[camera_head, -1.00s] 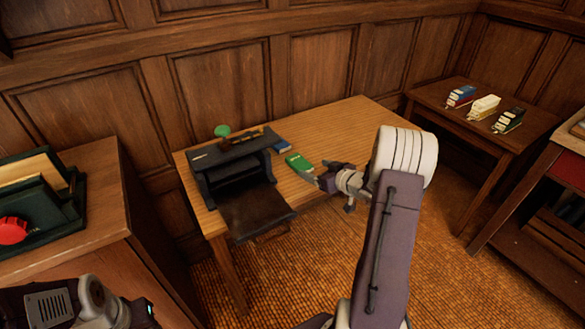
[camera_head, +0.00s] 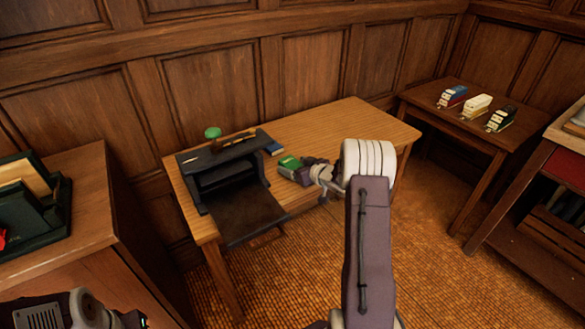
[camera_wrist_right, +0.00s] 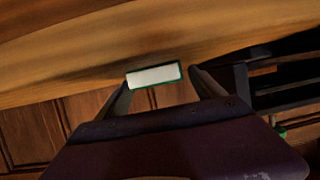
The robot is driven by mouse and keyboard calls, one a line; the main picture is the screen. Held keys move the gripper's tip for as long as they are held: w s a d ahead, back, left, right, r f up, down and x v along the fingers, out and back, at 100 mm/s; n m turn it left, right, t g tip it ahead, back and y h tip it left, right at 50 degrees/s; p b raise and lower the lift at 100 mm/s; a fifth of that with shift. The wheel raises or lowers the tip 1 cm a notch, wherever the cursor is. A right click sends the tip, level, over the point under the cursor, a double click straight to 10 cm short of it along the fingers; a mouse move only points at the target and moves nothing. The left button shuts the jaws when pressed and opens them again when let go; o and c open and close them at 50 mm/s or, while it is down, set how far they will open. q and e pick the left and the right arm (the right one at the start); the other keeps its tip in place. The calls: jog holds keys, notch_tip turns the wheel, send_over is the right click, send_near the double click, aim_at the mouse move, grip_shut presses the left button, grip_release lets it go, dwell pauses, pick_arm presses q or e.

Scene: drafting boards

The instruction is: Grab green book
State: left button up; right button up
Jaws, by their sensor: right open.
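The green book (camera_head: 288,162) lies on the wooden desk, to the right of the black desk machine. My right gripper (camera_head: 302,171) is at the book's near right side and covers part of it. In the right wrist view the book (camera_wrist_right: 153,75) shows its white page edge with a green cover rim. It sits between the two spread fingertips of my right gripper (camera_wrist_right: 160,84). The jaws are open, and I cannot tell whether either finger touches the book. Part of my left arm shows at the bottom left, but its gripper does not show.
The black machine (camera_head: 228,170) with a green knob stands on the desk (camera_head: 340,128), with a small blue item (camera_head: 275,149) behind the book. The desk's right part is clear. A side table (camera_head: 455,112) holds several small book-like items. A cabinet (camera_head: 85,220) stands at left.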

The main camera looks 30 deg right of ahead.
aim_at(295, 166)
jog(key=c, duration=1.5)
notch_tip(295, 166, up, 5)
jog(key=shift+f+p, duration=0.1)
jog(key=shift+p, duration=1)
jog(key=shift+s+d+r+p, duration=0.5)
jog(key=shift+s+d+r, duration=0.4)
jog(key=shift+s, duration=0.85)
jog(key=shift+s+d+r+p, duration=0.45)
jog(key=shift+s+d+r, duration=0.5)
jog(key=shift+s, duration=0.85)
jog(key=shift+s+d+r+p, duration=0.55)
jog(key=shift+s+r, duration=0.65)
jog(key=shift+s, duration=0.55)
